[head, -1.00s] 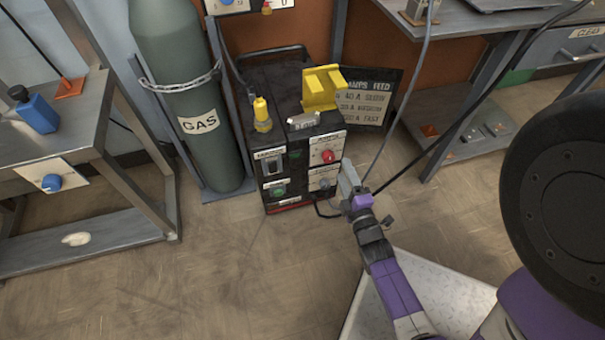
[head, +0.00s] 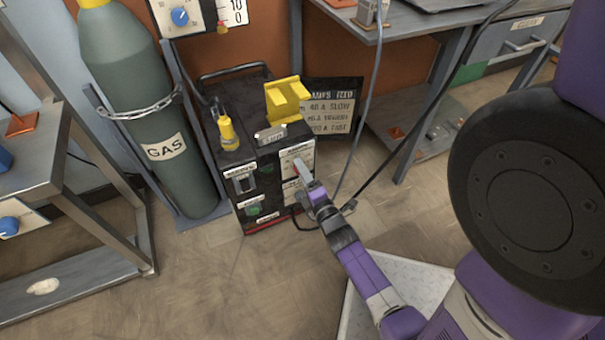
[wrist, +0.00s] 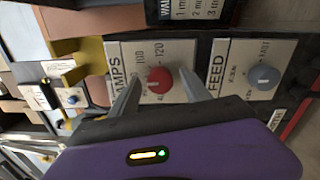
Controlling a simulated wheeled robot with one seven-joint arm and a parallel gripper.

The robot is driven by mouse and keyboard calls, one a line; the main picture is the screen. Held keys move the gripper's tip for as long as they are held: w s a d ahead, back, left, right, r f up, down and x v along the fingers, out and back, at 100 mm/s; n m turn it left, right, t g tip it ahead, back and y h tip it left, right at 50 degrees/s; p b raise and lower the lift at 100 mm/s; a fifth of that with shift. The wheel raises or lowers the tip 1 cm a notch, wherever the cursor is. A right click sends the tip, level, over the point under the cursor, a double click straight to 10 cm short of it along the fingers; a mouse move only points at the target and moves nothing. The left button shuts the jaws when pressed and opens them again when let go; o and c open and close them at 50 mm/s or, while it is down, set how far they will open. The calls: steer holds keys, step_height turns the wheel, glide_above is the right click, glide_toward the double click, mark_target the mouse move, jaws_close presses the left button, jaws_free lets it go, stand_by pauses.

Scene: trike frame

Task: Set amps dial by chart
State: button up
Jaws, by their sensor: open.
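The red amps dial (wrist: 159,80) sits on a white plate marked AMPS on the front of the black welder (head: 230,160). Its scale shows numbers including 100 and 120; its exact setting is too small to read. My gripper (wrist: 155,85) is open, with one finger on each side of the red dial in the wrist view; I cannot tell if they touch it. In the head view my gripper (head: 300,172) covers most of the dial. The amps and feed chart (head: 331,108) stands behind the welder, with lines for slow, medium and fast.
A grey-blue feed dial (wrist: 264,77) is beside the amps dial. A chained gas cylinder (head: 150,120) stands left. Cables hang right of the welder. Floor in front is clear.

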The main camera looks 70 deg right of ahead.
steer(key=shift+d, duration=0.1)
jaws_close()
steer(key=shift+m, duration=0.3)
steer(key=shift+m+p, duration=0.8)
steer(key=shift+m, duration=7.9)
steer(key=shift+f, duration=0.1)
